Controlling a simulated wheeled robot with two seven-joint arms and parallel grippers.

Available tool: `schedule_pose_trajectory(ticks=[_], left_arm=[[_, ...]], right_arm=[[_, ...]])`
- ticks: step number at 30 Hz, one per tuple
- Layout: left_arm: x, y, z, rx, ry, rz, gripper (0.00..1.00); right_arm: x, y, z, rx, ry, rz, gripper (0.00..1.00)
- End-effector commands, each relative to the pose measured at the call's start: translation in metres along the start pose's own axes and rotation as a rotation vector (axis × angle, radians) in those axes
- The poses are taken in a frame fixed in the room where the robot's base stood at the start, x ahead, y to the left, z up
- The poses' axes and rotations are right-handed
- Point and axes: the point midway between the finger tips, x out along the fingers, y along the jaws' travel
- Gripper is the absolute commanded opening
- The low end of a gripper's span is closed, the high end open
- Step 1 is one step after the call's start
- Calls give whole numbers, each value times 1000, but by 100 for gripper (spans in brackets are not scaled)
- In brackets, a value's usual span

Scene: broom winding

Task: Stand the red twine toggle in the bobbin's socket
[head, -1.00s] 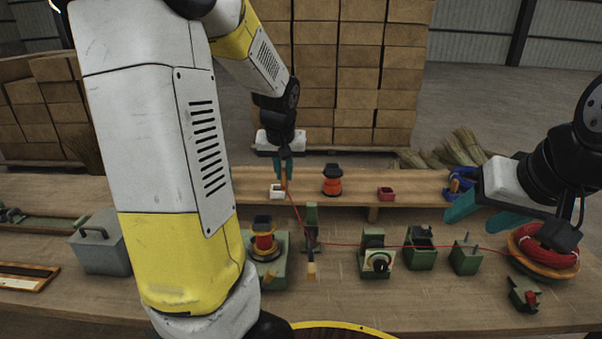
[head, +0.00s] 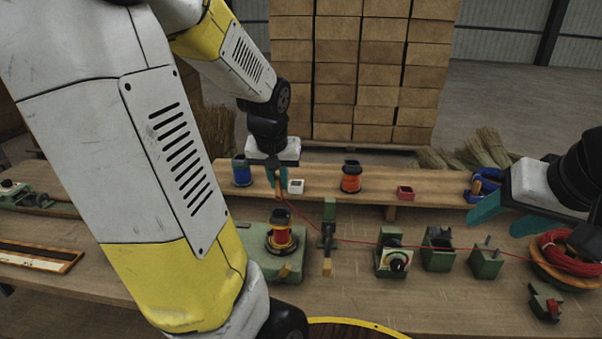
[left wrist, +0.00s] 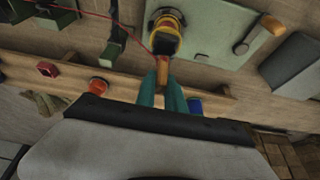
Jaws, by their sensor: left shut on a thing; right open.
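My left gripper (head: 274,167) is shut on the orange-brown toggle (head: 278,188), which hangs roughly upright at the front of the raised shelf. Red twine runs from it. In the left wrist view the toggle (left wrist: 163,72) sits between the teal fingertips, close in the picture to the dark-topped bobbin (left wrist: 167,32). In the head view this red-and-yellow bobbin (head: 281,240) stands on a green base, below the toggle in the picture and apart from it. I cannot make out its socket clearly. My right gripper (head: 502,220) is open and empty at the right.
The red twine (head: 350,241) crosses above green fixtures to a red coil (head: 567,252) at the right. A blue bobbin (head: 241,172), white block (head: 296,187), orange bobbin (head: 351,178) and red box (head: 405,192) stand on the shelf. A green post (head: 329,222) stands right of the bobbin.

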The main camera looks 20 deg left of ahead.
Motion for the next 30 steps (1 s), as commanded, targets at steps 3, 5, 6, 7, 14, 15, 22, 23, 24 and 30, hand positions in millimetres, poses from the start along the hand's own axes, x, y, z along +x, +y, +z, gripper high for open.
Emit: schedule_pose_trajectory(ticks=[3, 5, 6, 7, 14, 15, 22, 23, 24, 30], left_arm=[[4, 0, 0, -1, -2, -1, 0], [8, -1, 0, -1, -2, -1, 0], [10, -1, 0, -1, -2, -1, 0], [12, -1, 0, -2, -2, -1, 0], [26, -2, 1, -1, -2, 0, 0], [28, -2, 0, -1, -1, 0, 0], [33, -3, 1, 0, -1, 0, 0], [33, -3, 1, 0, 0, 0, 0], [33, -3, 0, 0, 0, 0, 0], [33, -3, 0, -1, 0, 0, 0]], right_arm=[[0, 0, 0, 0, 0, 0, 54], [0, 0, 0, 0, 0, 0, 54], [0, 0, 0, 0, 0, 0, 54], [0, 0, 0, 0, 0, 0, 54], [0, 0, 0, 0, 0, 0, 54], [0, 0, 0, 0, 0, 0, 54], [0, 0, 0, 0, 0, 0, 54], [0, 0, 0, 0, 0, 0, 54], [0, 0, 0, 0, 0, 0, 54], [0, 0, 0, 0, 0, 0, 54]])
